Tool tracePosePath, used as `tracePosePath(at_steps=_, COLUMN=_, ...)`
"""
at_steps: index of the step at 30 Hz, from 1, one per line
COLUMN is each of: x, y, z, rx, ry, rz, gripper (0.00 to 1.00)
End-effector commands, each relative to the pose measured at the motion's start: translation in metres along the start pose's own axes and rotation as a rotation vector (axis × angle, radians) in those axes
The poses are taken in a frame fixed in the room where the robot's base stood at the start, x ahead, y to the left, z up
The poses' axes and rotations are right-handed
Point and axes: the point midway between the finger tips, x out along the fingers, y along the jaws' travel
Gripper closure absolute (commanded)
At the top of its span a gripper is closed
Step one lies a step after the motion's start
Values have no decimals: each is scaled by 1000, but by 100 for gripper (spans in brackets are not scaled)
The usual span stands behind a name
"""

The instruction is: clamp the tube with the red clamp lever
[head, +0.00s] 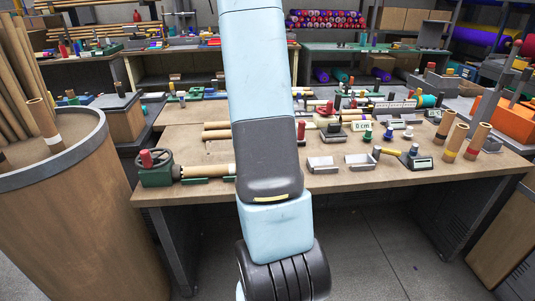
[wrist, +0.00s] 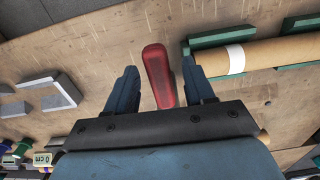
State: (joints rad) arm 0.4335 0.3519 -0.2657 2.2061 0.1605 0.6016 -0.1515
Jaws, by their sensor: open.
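The red clamp lever (wrist: 158,75) shows in the wrist view between the two fingers of my gripper (wrist: 158,62). The fingers are open, one on each side, with a gap visible to each. The brown tube (wrist: 275,52) with a white band lies in a green cradle (wrist: 215,38) to the right of the lever. In the head view the tube (head: 207,171) lies along the bench's front left, its right end hidden behind my arm. My gripper is hidden there too. A red piece (head: 301,130) shows beside my arm; I cannot tell whether it is the lever.
A green device with a handwheel (head: 155,170) stands at the tube's left end. Grey metal brackets (head: 322,164) stand right of my arm. Several upright tubes (head: 457,138) stand at the bench's right. A large round bin (head: 60,200) of tubes stands at left.

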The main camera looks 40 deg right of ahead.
Motion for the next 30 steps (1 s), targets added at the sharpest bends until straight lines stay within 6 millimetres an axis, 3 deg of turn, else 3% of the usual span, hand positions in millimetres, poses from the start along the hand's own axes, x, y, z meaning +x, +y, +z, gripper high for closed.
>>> tracePosePath(at_steps=8, x=-30, y=0, z=0, rx=-1, ry=5, rz=-1, gripper=47)
tracePosePath(at_steps=21, x=-113, y=1, z=0, rx=0, ry=3, rz=0, gripper=47)
tracePosePath(at_steps=30, x=-135, y=1, z=0, rx=1, ry=1, rz=1, gripper=47)
